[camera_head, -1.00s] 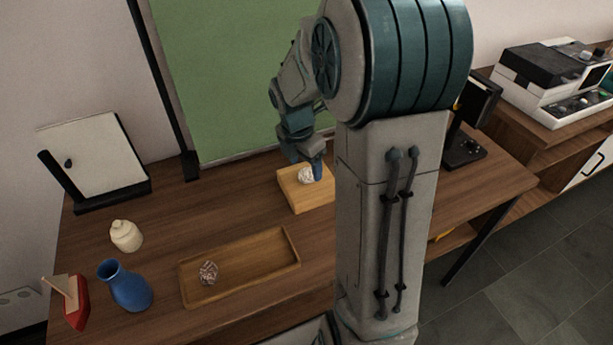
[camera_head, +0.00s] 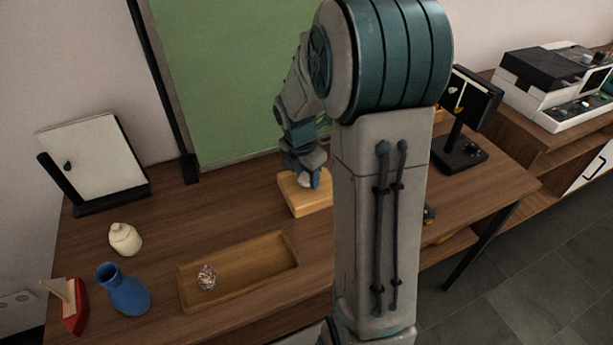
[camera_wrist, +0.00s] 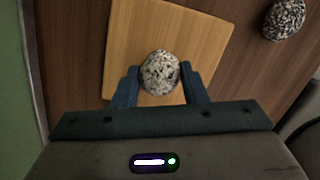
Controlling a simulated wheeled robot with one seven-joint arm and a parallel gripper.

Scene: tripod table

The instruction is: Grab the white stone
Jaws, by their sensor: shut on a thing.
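The white stone (camera_wrist: 160,72), pale with dark speckles, sits between my two blue fingertips in the wrist view. My gripper (camera_wrist: 160,84) is shut on it, one finger on each side. The light wooden block (camera_wrist: 122,48) is right beneath. In the head view the stone (camera_head: 304,181) shows as a small pale patch at my gripper (camera_head: 309,178), over the wooden block (camera_head: 308,205). The fingers partly hide it there. I cannot tell whether the stone still touches the block.
A darker speckled stone (camera_wrist: 283,19) lies off the block in the wrist view. A wooden tray (camera_head: 255,275) holds a speckled lump (camera_head: 207,277). Bare table lies between.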

